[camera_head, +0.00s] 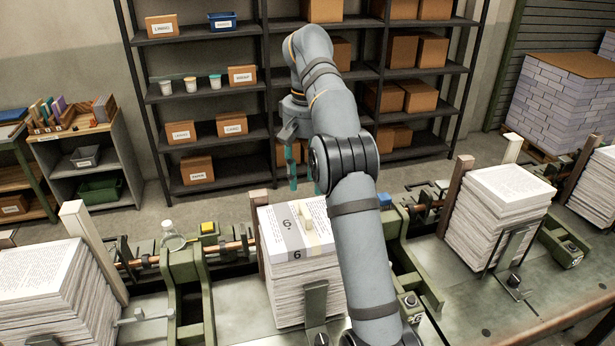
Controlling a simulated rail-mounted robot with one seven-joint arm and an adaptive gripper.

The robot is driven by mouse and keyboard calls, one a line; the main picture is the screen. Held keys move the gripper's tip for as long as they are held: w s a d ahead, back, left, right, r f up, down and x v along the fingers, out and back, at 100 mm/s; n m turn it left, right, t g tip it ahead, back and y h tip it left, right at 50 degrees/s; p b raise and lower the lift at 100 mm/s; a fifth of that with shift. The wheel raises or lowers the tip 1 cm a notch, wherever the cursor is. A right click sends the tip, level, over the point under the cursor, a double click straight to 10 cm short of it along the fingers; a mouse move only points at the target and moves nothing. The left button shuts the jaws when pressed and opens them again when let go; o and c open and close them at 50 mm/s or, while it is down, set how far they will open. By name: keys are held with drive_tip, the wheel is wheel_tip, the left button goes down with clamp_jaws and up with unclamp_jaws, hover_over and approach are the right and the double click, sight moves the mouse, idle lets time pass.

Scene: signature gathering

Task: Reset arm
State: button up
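My arm rises from the bottom centre of the head view, bends at the top, and hangs its end down over the bench. My gripper (304,183) has teal fingers that sit apart, with a gap between them. Nothing shows in that gap, though the arm link covers part of the right side. The gripper is above and behind a paper stack (294,283). This stack has a grey band marked 6 across its top and a small cream piece (308,224) on it. The arm hides the stack's right side.
Other paper stacks stand at left (42,290) and right (500,208), with upright wooden posts (92,245) beside them. Green machine brackets (183,285) and a copper-coloured rod line the bench. A dark shelf (225,108) with boxes stands behind. The floor between shelf and bench looks clear.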

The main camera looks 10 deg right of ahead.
sight(307, 211)
drive_tip(key=shift+f, duration=0.1)
drive_tip(key=shift+f, duration=0.65)
wheel_tip(307, 211, down, 6)
drive_tip(key=shift+w+r, duration=0.1)
drive_tip(key=shift+r, duration=1.8)
